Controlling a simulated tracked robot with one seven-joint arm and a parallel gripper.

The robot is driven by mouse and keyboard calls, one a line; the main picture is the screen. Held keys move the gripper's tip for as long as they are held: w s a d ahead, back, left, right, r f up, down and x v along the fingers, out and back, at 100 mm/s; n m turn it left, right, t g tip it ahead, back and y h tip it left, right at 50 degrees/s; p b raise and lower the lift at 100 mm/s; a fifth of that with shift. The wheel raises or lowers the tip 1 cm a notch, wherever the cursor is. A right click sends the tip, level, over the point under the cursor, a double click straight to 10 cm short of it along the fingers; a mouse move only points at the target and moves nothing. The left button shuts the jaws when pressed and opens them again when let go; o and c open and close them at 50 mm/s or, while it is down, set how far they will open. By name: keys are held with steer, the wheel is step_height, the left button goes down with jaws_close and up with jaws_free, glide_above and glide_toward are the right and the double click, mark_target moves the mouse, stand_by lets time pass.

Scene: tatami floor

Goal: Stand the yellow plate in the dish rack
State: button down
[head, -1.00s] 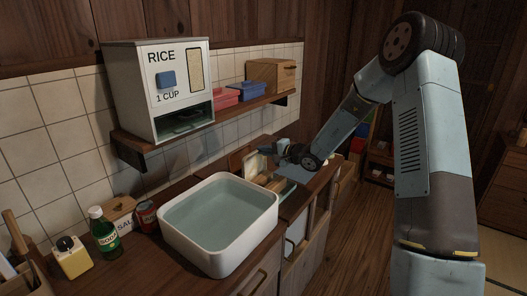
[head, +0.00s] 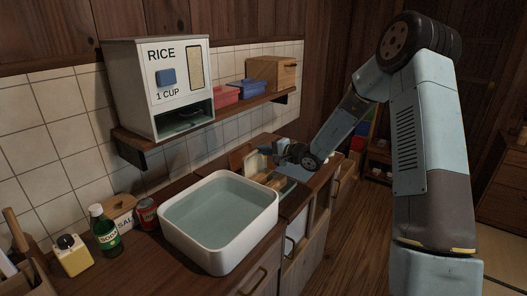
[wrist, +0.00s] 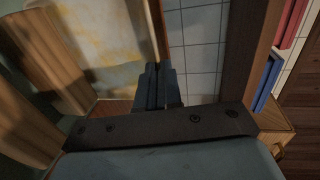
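My gripper (head: 283,147) is low over the far end of the counter, beyond the white basin. In the wrist view, its dark fingers (wrist: 158,88) are close together, with nothing clearly seen between them. A thin brown upright edge lies in line with them. Beside it is a cream, yellow-stained surface (wrist: 100,35); I cannot tell whether this is the yellow plate. In the head view, a small cream piece (head: 256,163) stands left of my gripper. Tan slats (head: 270,181) below may be the dish rack, mostly hidden by the basin and my arm.
The white basin (head: 218,261) of water fills the middle of the counter. A soda bottle (head: 105,232), a red can (head: 147,214) and a salt box (head: 122,210) stand at its left. The shelf (head: 131,146) with the rice dispenser (head: 158,92) overhangs the back.

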steer(key=shift+f, duration=0.15)
steer(key=c, duration=1.2)
jaws_free()
steer(key=shift+c, duration=0.2)
steer(key=shift+d, duration=0.1)
steer(key=v, duration=1.3)
steer(key=shift+d, duration=0.25)
steer(key=shift+s, duration=0.2)
